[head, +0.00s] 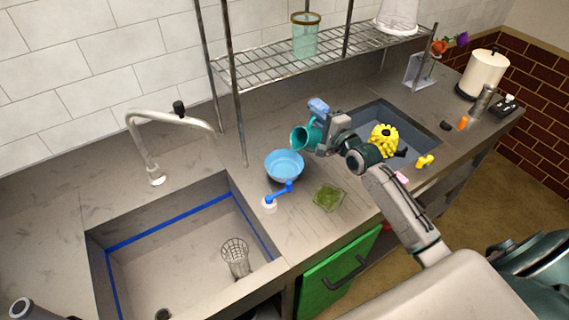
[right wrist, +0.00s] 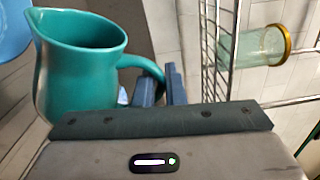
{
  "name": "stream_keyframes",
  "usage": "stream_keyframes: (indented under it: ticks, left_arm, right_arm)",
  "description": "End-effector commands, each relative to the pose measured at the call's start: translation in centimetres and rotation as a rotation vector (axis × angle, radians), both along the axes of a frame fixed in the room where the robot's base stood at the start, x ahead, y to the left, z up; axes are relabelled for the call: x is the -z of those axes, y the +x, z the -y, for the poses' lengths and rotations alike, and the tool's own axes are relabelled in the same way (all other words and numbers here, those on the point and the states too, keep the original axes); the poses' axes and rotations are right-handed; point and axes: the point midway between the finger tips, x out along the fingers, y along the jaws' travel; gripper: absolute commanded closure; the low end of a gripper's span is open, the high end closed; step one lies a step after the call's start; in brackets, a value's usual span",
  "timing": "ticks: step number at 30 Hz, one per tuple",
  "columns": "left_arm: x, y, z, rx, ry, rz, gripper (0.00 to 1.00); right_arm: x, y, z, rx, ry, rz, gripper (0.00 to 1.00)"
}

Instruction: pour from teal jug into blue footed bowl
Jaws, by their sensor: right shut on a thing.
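The teal jug (head: 304,138) is held in the air by my right gripper (head: 322,125), just behind and to the right of the blue footed bowl (head: 284,166). In the right wrist view the jug (right wrist: 78,70) shows its open mouth and spout, and the fingers of my right gripper (right wrist: 160,88) are shut on its handle. The spout points toward the blue bowl, whose edge (right wrist: 12,30) shows at the upper left there. The bowl stands on the counter; its foot is hidden. No liquid stream shows. My left gripper is not in view.
A blue-and-white pump-like item (head: 270,203) stands close before the bowl. A green patch (head: 328,197) lies to its right. The sink (head: 170,250) with a wire basket (head: 235,257) is at left. A wire rack (head: 290,65) stands behind, and a yellow flower-like thing (head: 384,140) is at right.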

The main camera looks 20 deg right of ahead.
Motion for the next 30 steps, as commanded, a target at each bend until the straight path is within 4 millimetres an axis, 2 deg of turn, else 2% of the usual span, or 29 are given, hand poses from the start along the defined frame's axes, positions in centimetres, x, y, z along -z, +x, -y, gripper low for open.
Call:
stream_keyframes:
  ticks: [17, 30]
  left_arm:
    - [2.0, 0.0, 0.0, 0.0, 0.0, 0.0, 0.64]
    - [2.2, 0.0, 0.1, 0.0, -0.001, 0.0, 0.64]
  right_arm:
    - [0.2, -0.2, -1.0, 0.0, -0.112, 0.028, 1.0]
    - [-0.2, -0.2, -1.2, 0.0, -0.142, 0.033, 1.0]
